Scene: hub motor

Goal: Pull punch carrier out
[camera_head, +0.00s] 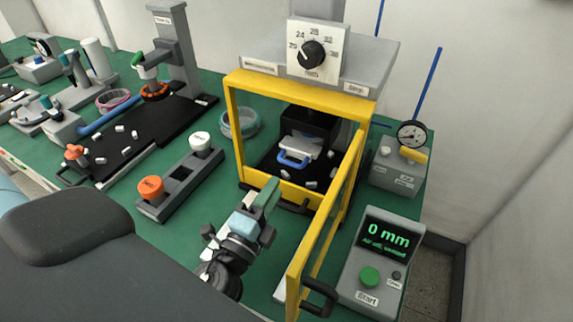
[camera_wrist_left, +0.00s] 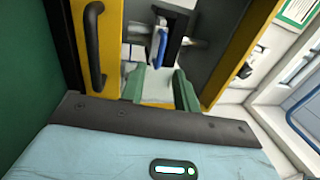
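The punch carrier (camera_head: 299,149) is a pale grey block with a blue loop handle (camera_head: 292,159). It sits inside the yellow-framed press (camera_head: 233,130), in front of a dark housing. The blue handle also shows upright in the left wrist view (camera_wrist_left: 162,45), beyond my fingertips. My left gripper (camera_head: 265,198) is outside the frame opening, in front of and below the handle. In the left wrist view its green fingers (camera_wrist_left: 162,84) stand apart with nothing between them. My right gripper is not in view.
The yellow door (camera_head: 331,222) with a black handle (camera_head: 320,296) stands open to the right of my left gripper. A control box (camera_head: 382,262) reads "0 mm". A gauge unit (camera_head: 399,165) stands behind it. A grey block with orange and white knobs (camera_head: 178,181) is left.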

